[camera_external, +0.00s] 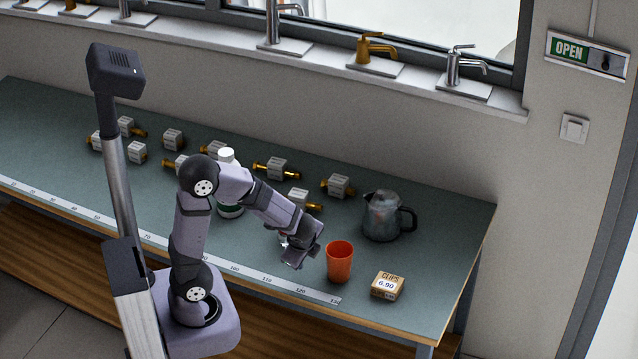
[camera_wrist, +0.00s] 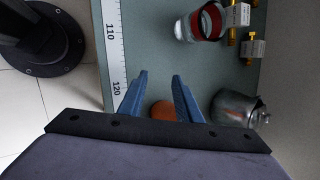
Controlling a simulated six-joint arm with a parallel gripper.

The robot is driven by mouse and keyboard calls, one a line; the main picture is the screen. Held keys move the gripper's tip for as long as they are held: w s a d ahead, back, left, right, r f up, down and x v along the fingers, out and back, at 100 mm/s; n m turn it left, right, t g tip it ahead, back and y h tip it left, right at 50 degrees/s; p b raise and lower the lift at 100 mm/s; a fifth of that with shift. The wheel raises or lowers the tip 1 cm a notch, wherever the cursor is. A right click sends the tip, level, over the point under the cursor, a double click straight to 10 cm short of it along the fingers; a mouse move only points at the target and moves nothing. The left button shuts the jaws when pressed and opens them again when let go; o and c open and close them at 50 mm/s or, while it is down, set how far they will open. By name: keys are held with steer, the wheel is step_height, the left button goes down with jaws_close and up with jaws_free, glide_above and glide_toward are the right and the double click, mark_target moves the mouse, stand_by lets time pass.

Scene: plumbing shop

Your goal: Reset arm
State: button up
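My gripper (camera_external: 297,260) hangs above the front part of the bench, left of an orange cup (camera_external: 340,262). In the wrist view its two blue fingers (camera_wrist: 159,78) stand apart with nothing held between them. The orange cup (camera_wrist: 163,111) shows beyond them, partly covered by the gripper body. The arm is bent, with its wrist reaching right and down.
A dark metal jug (camera_external: 384,217) stands right of the cup, a clips box (camera_external: 388,286) in front. A white-capped bottle (camera_external: 229,208) is partly behind my arm. A red-banded jar (camera_wrist: 207,24) lies near several boxed fittings (camera_external: 277,168). A ruler strip (camera_external: 270,279) lines the front edge.

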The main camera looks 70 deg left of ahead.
steer(key=s+d+n, duration=0.1)
steer(key=s+d+n+g+h, duration=0.1)
steer(key=s, duration=0.1)
steer(key=s+d+n+h, duration=0.1)
steer(key=s+d+n, duration=0.1)
steer(key=shift+s+f+p, duration=0.15)
steer(key=shift+f+p, duration=0.2)
steer(key=shift+f, duration=0.05)
steer(key=s+d+n+g+h, duration=0.1)
steer(key=s+d+n+h, duration=0.3)
steer(key=d, duration=0.4)
steer(key=shift+s+f+n+p, duration=0.15)
steer(key=shift+s+n+p, duration=0.3)
steer(key=shift+n, duration=0.75)
